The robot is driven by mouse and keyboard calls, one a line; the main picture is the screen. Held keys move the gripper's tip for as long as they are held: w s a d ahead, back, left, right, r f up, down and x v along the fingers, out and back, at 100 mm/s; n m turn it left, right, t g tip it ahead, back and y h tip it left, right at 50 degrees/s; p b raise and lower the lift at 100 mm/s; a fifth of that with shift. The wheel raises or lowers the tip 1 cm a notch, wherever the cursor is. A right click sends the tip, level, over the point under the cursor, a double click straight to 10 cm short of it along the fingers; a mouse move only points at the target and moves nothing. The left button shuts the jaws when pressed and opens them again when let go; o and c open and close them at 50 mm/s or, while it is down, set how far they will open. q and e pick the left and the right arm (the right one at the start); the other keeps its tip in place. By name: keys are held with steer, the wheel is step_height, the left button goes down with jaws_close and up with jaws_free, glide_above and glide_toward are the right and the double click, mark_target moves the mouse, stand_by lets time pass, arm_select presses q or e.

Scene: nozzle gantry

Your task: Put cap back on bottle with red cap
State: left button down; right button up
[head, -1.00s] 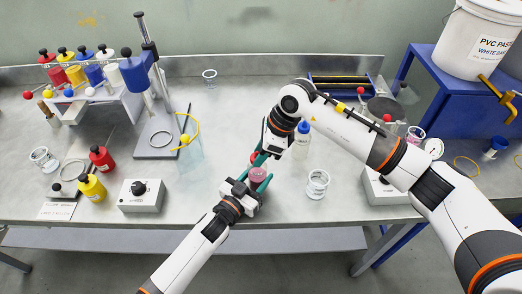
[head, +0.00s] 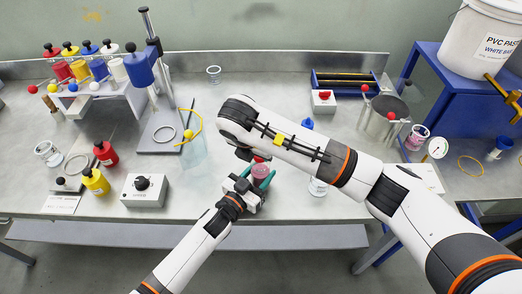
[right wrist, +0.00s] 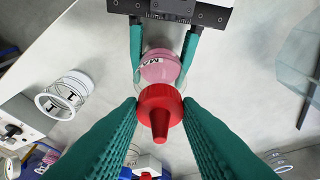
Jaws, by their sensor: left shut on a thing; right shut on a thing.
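My left gripper (head: 256,185) is shut on a pink bottle (head: 262,171), held above the front middle of the bench. In the right wrist view the pink bottle (right wrist: 160,66), with a partly visible label, sits between the teal fingers of my left gripper (right wrist: 163,48). My right gripper (right wrist: 160,112) is shut on a red cap (right wrist: 160,104) with a pointed nozzle. The cap is close to the bottle and overlaps its near edge in that view; I cannot tell whether they touch. In the head view my right arm hides most of the right gripper.
A clear beaker (head: 317,187) stands just right of the bottle, partly hidden by my right arm. A grey control box (head: 145,190), a red bottle (head: 106,154) and a yellow bottle (head: 96,182) stand to the left.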

steer(key=m, duration=0.2)
steer(key=m+g+h, duration=0.1)
steer(key=m, duration=0.2)
steer(key=m+g+h, duration=0.1)
steer(key=m, duration=0.1)
steer(key=shift+w+a+r+m, duration=0.1)
steer(key=shift+w+a+m, duration=0.15)
steer(key=shift+w+m, duration=0.1)
steer(key=m+g, duration=0.2)
steer(key=m, duration=0.3)
steer(key=shift+w, duration=0.2)
steer(key=o, duration=0.9)
steer(key=shift+r, duration=2.15)
steer(key=shift+s, duration=0.1)
steer(key=shift+c, duration=0.2)
